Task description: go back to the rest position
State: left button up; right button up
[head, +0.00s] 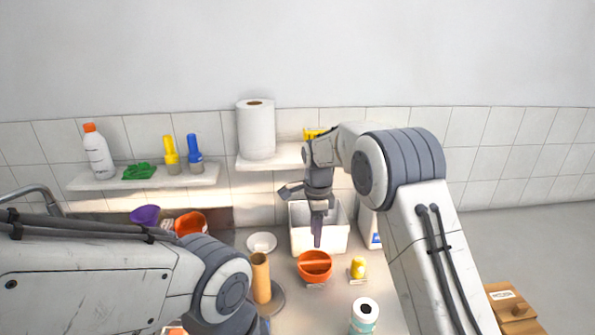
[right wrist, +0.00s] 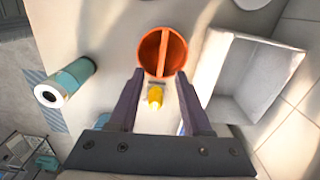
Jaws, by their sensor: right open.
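My right gripper (head: 314,218) is above the counter, in front of the white bin (head: 335,240) and behind the orange divided bowl (head: 315,265) in the head view. In the right wrist view its two fingers (right wrist: 160,92) are apart with nothing held between them. The orange bowl (right wrist: 161,53) and a small yellow item (right wrist: 155,97) show beyond the fingers. My left arm crosses the lower left of the head view; its gripper is not in view.
A cardboard-coloured tube (head: 261,278), a white bowl (head: 262,243), a yellow item (head: 358,268) and a teal-labelled roll (head: 364,315) stand on the counter. A paper towel roll (head: 256,130) is on the wall shelf behind.

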jog(key=s+a+r+n, duration=0.4)
jog(key=s+n, duration=0.3)
jog(key=s, duration=0.3)
jog(key=s+a+r+n, duration=0.35)
jog(key=s+n, duration=0.25)
jog(key=s, duration=0.4)
jog(key=s+d+n, duration=0.2)
jog(key=s+n, duration=0.3)
jog(key=s, duration=0.3)
jog(key=s+d+f+n+y, duration=0.1)
jog(key=s+d+n, duration=0.1)
jog(key=s+n, duration=0.4)
jog(key=s, duration=0.3)
jog(key=shift+s+f+n, duration=0.2)
jog(key=shift+f+n, duration=0.1)
